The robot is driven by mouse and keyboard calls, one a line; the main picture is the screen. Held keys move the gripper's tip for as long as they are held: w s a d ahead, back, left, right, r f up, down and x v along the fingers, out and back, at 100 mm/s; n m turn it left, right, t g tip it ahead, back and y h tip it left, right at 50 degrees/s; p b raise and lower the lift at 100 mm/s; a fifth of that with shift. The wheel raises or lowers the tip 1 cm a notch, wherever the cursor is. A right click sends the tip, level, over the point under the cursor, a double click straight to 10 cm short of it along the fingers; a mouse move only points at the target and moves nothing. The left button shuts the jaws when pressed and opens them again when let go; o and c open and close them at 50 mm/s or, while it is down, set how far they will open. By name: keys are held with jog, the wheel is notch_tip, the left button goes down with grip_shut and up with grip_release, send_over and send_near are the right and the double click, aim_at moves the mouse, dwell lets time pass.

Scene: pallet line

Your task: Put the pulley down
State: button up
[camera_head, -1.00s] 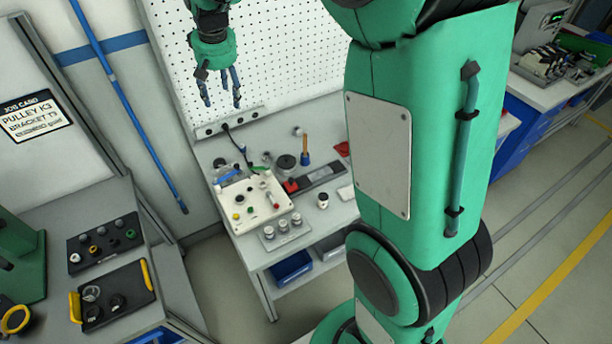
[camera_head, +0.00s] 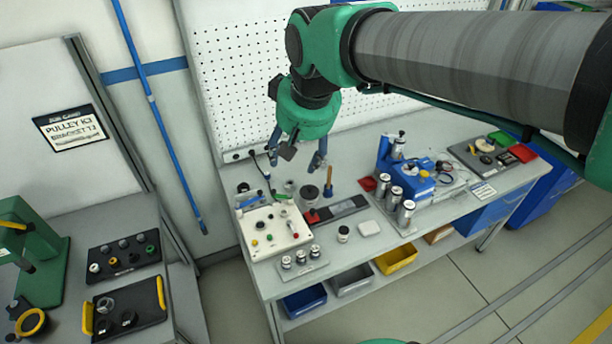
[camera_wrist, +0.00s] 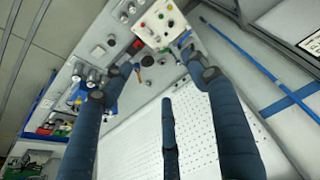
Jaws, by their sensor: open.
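My gripper (camera_head: 297,163) is open, with nothing held between its fingers. It hangs in the air above the back of the workbench (camera_head: 395,247), in front of the pegboard. In the wrist view its spread blue fingers (camera_wrist: 160,66) point toward the bench top. I cannot tell for certain which thing is the pulley. A dark round part (camera_head: 310,192) sits on the bench below the gripper. A black tray (camera_head: 137,327) with yellow handles, at the lower left, holds a grey ring-shaped part (camera_head: 105,304) and dark round parts.
A white control box (camera_head: 275,232) with coloured buttons stands on the bench, silver cylinders (camera_head: 300,260) in front. A blue fixture (camera_head: 408,180) stands right. A black rack (camera_head: 124,258) is behind the tray.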

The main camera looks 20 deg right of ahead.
jog(key=s+f+t, duration=0.1)
jog(key=s+f, duration=0.3)
jog(key=s, duration=1)
jog(key=shift+s+d, duration=0.3)
jog(key=shift+d, duration=0.05)
notch_tip(320, 180, down, 9)
jog(key=b, duration=0.9)
jog(key=c, duration=0.4)
jog(key=shift+f, duration=0.1)
jog(key=shift+w, duration=0.15)
